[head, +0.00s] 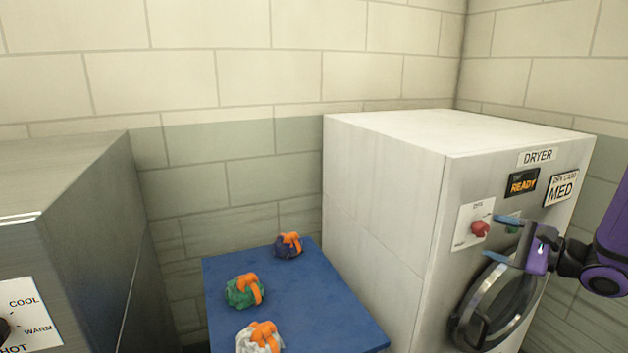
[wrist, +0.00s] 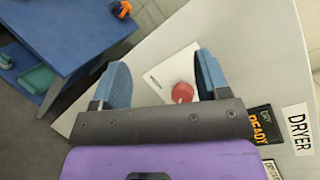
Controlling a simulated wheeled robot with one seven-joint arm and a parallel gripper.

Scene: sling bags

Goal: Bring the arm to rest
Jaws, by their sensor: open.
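My gripper (head: 510,240) is at the right of the head view, in front of the dryer's front panel. Its two blue fingers are apart, with nothing between them that they hold. In the wrist view my gripper (wrist: 162,82) is also open, and the red knob (wrist: 182,92) on its white plate shows beyond the fingers, near the right one. The red knob (head: 480,229) is just left of the fingers in the head view. I cannot tell whether a finger touches the panel. My purple arm comes in from the right edge.
The white dryer (head: 385,200) has a round door (head: 497,300) below my gripper and a display (head: 523,182) reading READY. A blue table (head: 310,312) holds a purple-orange bundle (head: 288,246), a green-orange bundle (head: 244,291) and a white-orange bundle (head: 259,338). A grey machine (head: 75,200) stands left.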

